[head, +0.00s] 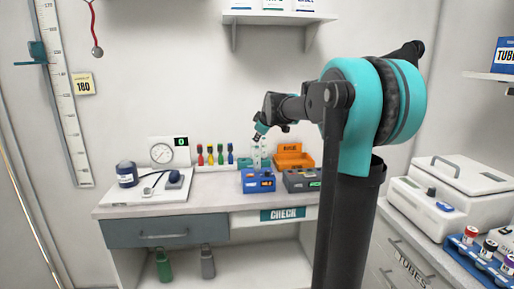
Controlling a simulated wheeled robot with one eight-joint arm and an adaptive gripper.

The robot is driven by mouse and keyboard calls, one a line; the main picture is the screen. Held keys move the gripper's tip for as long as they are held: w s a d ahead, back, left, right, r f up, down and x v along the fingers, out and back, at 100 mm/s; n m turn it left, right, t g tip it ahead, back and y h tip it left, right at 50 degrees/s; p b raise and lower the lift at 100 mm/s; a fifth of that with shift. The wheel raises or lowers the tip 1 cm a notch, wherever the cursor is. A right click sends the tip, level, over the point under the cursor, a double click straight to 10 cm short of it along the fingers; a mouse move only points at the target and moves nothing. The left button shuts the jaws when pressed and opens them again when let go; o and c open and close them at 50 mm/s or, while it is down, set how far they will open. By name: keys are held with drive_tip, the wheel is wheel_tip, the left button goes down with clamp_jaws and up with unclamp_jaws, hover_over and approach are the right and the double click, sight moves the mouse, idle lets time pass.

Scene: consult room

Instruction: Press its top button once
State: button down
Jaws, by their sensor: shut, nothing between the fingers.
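A blue box device (258,187) with a small lit display stands near the front of the counter, and a grey box device (300,186) with a green display stands just right of it. Which one bears the top button is not clear from the picture, and the buttons are too small to make out. My gripper (256,137) is shut and empty, pointing down above and behind the blue box. It looks apart from both boxes.
An orange holder (294,158) stands behind the boxes, and clear bottles (256,155) stand below my gripper. A white machine (451,195) stands on the right counter.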

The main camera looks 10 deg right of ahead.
drive_tip(key=shift+f, duration=0.2)
drive_tip(key=shift+f, duration=0.25)
drive_tip(key=shift+f, duration=0.4)
idle(0.8)
drive_tip(key=shift+r, duration=0.85)
drive_tip(key=shift+r, duration=2.5)
drive_tip(key=shift+s+f, duration=0.1)
